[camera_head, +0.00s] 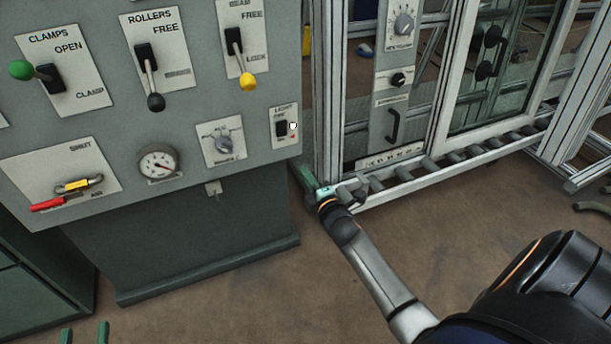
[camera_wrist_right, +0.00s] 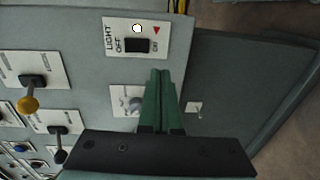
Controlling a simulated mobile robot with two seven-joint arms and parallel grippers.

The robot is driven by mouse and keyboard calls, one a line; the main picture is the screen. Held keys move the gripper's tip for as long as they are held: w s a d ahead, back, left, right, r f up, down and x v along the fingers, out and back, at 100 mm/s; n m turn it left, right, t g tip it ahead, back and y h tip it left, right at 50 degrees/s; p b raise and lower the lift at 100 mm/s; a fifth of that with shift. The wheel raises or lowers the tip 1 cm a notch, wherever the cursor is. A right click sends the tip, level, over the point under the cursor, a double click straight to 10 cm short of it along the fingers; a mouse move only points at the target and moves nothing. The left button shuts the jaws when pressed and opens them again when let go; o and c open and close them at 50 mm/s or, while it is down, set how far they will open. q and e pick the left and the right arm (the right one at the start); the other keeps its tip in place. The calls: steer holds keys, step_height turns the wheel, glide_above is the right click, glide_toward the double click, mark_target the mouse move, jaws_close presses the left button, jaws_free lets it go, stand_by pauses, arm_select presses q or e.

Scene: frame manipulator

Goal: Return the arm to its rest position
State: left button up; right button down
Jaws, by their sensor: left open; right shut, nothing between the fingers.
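My right arm (camera_head: 380,270) reaches in from the lower right. Its gripper (camera_head: 304,178) is near the right edge of the grey control panel (camera_head: 110,130), below the light switch plate (camera_head: 283,140). In the right wrist view the two green fingers (camera_wrist_right: 161,72) are together with nothing between them, just below the light switch plate (camera_wrist_right: 152,52). That plate has a black rocker and a bright white lamp. The fingers look apart from the rocker; the exact distance to the panel is unclear. My left gripper (camera_head: 85,333) shows only its two separated green fingertips at the bottom left edge, empty.
The panel carries levers for clamps (camera_head: 49,78), rollers (camera_head: 149,75) and beam (camera_head: 240,58), a gauge (camera_head: 158,164) and a knob (camera_head: 222,143). A metal-framed machine with a roller track (camera_head: 430,168) stands right. Brown floor (camera_head: 225,310) is open in front.

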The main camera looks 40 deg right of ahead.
stand_by(0.5)
steer(key=s+a+r+m+y, duration=0.4)
steer(key=s+a+r+m, duration=0.1)
steer(key=s+a, duration=0.5)
steer(key=s+a+r+m+y, duration=0.45)
steer(key=s+a, duration=0.35)
steer(key=a, duration=0.5)
arm_select(q)
steer(key=s+a+f+n+g+y+p, duration=0.2)
steer(key=s+g+p, duration=0.6)
steer(key=p, duration=1.4)
steer(key=shift+s+a+f+n+y, duration=0.15)
steer(key=shift+s+f+n+y, duration=0.2)
steer(key=shift+s, duration=0.3)
arm_select(e)
steer(key=s+d+f+m+g+h, duration=0.2)
steer(key=s+m+g+h, duration=0.1)
steer(key=s+g, duration=0.4)
steer(key=shift+s+m, duration=0.55)
steer(key=shift+s, duration=0.45)
arm_select(q)
steer(key=shift+r, duration=0.1)
arm_select(e)
steer(key=shift+r, duration=0.1)
